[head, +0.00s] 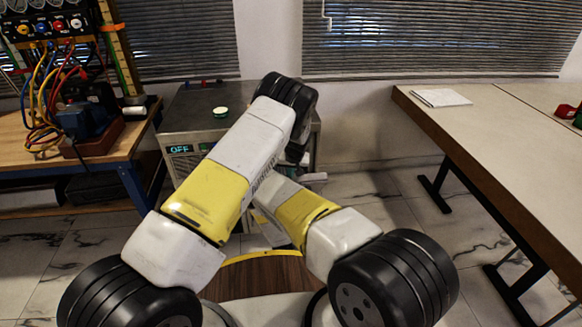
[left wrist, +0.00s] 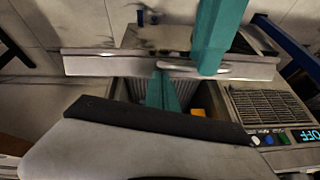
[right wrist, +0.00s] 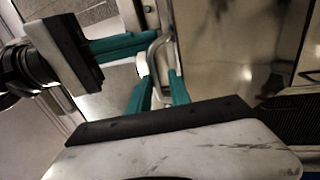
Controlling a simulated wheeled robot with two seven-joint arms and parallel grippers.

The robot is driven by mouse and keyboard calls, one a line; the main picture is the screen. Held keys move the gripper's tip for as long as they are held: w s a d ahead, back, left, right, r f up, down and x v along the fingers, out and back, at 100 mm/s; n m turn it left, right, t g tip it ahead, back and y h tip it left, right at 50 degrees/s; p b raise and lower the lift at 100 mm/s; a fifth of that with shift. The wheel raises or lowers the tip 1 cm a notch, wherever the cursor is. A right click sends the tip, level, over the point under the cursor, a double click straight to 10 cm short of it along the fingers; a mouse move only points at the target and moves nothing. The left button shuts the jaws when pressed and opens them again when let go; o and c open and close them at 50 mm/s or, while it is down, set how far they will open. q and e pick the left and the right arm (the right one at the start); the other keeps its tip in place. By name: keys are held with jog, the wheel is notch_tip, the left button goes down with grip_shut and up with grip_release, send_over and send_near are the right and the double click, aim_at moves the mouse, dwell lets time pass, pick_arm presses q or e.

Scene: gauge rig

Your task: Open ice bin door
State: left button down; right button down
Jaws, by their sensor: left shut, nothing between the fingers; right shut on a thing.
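The steel ice machine (head: 190,105) stands at the centre back in the head view, largely covered by my arms. In the left wrist view the ice bin door (left wrist: 90,66) shows as a pale metal edge with a bar handle (left wrist: 205,70). A gap beside it shows a dark ribbed interior. My right gripper (right wrist: 160,78) is shut on the handle, which also shows in the right wrist view (right wrist: 154,52). My left gripper (left wrist: 162,75) is shut and empty, its teal fingertips close to the door edge; I cannot tell whether they touch it. Both grippers are mostly hidden in the head view.
The OFF display (left wrist: 304,135) and coloured buttons sit beside a vent grille (left wrist: 265,105). A wooden bench (head: 140,130) with a wired rig stands left of the machine. A long table (head: 500,130) stands at right. The tiled floor between is clear.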

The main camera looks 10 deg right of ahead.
pick_arm(q)
jog(key=shift+s, duration=0.1)
pick_arm(e)
jog(key=shift+s+f+g, duration=0.2)
jog(key=shift+f+g, duration=0.1)
jog(key=shift+f, duration=0.4)
pick_arm(q)
jog(key=shift+s+f, duration=0.7)
jog(key=shift+s, duration=0.3)
jog(key=shift+a, duration=0.1)
pick_arm(e)
jog(key=c, duration=1.8)
grip_release()
jog(key=shift+w, duration=0.1)
